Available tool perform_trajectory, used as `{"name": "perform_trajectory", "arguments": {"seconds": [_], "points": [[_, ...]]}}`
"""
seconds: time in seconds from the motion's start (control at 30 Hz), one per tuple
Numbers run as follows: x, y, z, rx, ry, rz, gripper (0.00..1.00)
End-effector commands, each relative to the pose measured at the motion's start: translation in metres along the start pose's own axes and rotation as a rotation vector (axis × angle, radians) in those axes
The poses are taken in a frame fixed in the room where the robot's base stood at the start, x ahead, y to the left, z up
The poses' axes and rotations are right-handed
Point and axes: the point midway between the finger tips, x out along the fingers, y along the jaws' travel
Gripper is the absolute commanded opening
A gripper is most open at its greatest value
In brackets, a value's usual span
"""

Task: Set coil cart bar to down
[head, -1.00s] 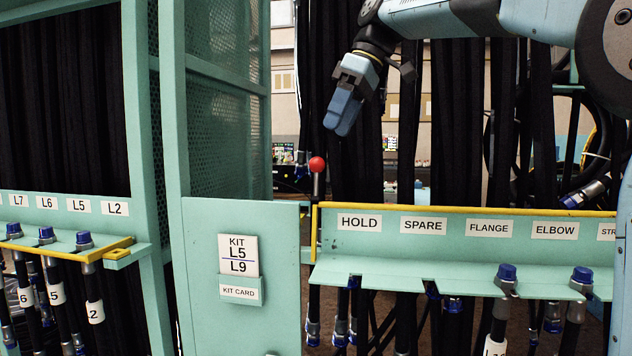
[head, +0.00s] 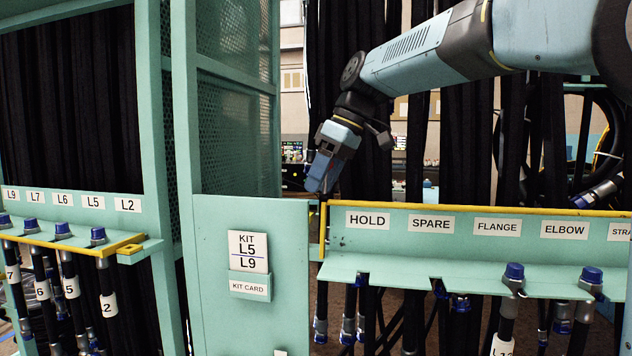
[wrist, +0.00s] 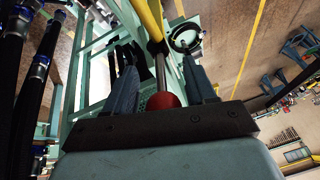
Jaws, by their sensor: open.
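The red ball knob (wrist: 163,101) of the bar sits between my two fingers, close to the palm, in the wrist view. Its metal rod (wrist: 160,70) runs from the knob along the gap between the fingers to a yellow part. My gripper (head: 320,187) is open around the knob, at the left end of the yellow-edged rack (head: 480,210). In the wrist view my gripper (wrist: 157,80) has a finger on each side of the rod. In the head view the knob is hidden by my gripper. I cannot tell whether a finger touches it.
The rack carries labels such as HOLD and SPARE, with capped hoses (head: 514,275) in its slots. Left of it stands a green panel with a kit card (head: 248,252). Another hose rack (head: 70,240) is at far left. Dark hanging hoses (head: 465,150) fill the space behind my arm.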

Motion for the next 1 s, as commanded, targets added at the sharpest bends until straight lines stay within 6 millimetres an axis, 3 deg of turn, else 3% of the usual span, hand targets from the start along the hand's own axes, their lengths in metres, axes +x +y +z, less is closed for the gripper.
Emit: {"name": "perform_trajectory", "arguments": {"seconds": [0.37,0.9,1.0], "points": [[0.0057,-0.0001,-0.0001,0.000,0.000,0.000,0.55],[0.0054,0.0007,0.0001,0.001,0.001,0.001,0.05],[0.0054,0.0009,0.0001,0.001,0.001,0.002,0.00]]}}
